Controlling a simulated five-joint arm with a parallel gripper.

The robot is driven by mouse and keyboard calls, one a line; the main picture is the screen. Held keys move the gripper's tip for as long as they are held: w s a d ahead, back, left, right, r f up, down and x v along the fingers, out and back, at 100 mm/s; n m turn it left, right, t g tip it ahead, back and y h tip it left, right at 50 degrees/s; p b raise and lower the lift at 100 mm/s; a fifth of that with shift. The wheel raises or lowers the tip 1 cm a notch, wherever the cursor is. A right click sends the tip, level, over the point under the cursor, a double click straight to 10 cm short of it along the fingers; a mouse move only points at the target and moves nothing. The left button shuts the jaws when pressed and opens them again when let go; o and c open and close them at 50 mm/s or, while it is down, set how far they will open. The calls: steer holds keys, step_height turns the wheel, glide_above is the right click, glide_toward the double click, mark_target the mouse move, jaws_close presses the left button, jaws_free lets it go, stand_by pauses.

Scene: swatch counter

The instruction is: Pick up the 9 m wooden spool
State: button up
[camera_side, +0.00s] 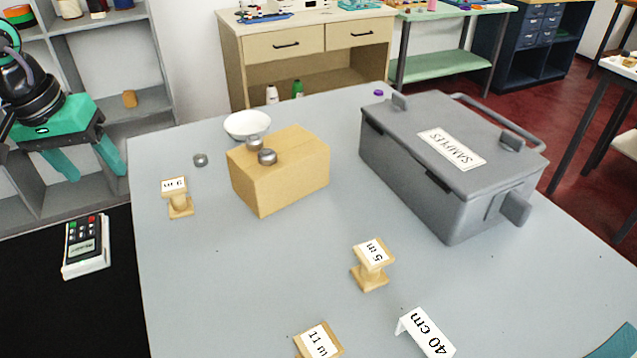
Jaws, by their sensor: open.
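The wooden spool whose label appears to read 9 m (179,202) stands upright on the left part of the grey counter (260,290). Two other wooden spools stand on the counter: one marked 5 m (370,276) right of the middle, and one marked 11 m (330,346) at the front, cut off by the picture's lower edge. My gripper (95,168) has teal fingers and is open and empty. It is at the upper left of the picture, up and left of the 9 m spool and apart from it.
A cardboard box (285,178) with metal weights on top stands right of the 9 m spool, with a white bowl (247,124) behind. A grey SAMPLES case (430,190) fills the back right. A 40 cm card (428,332) stands in front.

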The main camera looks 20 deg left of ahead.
mark_target(173, 185)
steer(key=w+d+n, duration=0.1)
steer(key=w+d, duration=0.1)
steer(key=w+d+f+n+g, duration=0.1)
steer(key=w+d, duration=0.1)
steer(key=w+d+n+g, duration=0.1)
steer(key=w+d, duration=0.1)
steer(key=shift+w+d+f, duration=0.15)
steer(key=shift+w+f, duration=0.2)
steer(key=shift+f, duration=0.05)
steer(key=shift+w+d+f+n+g, duration=0.25)
steer(key=shift+w+d+n+g, duration=0.05)
steer(key=shift+w+d, duration=0.2)
steer(key=shift+f, duration=1.3)
steer(key=shift+f, duration=0.1)
steer(key=shift+s+f, duration=0.15)
steer(key=shift+f, duration=2.35)
steer(key=c, duration=1.1)
